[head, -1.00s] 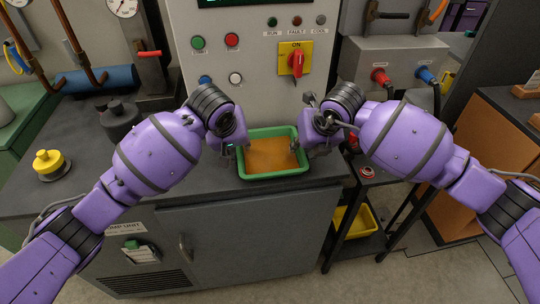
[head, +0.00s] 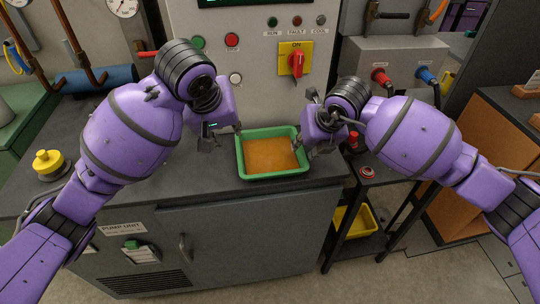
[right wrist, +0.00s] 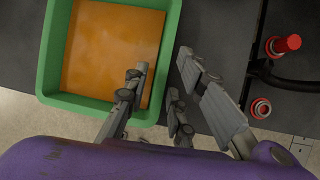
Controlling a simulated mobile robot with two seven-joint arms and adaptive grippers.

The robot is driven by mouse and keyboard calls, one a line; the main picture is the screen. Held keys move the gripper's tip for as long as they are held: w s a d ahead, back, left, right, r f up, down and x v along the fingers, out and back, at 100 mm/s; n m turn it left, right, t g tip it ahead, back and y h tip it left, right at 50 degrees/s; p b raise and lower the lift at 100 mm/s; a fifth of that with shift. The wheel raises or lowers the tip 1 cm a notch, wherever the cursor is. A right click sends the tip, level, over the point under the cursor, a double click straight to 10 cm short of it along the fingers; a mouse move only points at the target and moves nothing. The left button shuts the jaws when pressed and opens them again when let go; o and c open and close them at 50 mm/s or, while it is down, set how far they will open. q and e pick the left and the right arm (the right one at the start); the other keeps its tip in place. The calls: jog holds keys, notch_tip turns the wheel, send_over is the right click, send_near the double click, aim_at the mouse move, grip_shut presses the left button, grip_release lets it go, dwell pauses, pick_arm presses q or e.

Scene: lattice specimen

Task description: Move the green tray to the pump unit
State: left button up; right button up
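The green tray (head: 271,176) rests flat on the dark top of the pump unit (head: 235,225), near its front right corner. Its floor is orange and looks empty. My left gripper (head: 222,138) is apart from the tray, up and left of its left rim, with its fingers spread and nothing between them. My right gripper (head: 308,150) is at the tray's right rim. In the right wrist view its fingers (right wrist: 165,85) are spread, one over the tray's inside and one outside the green rim (right wrist: 160,75), with gaps to the rim.
The control panel with a red switch (head: 297,64) stands behind the tray. A yellow-topped knob (head: 48,163) is at the left of the worktop. The worktop left of the tray is clear.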

jog(key=v, duration=1)
jog(key=shift+r, duration=0.1)
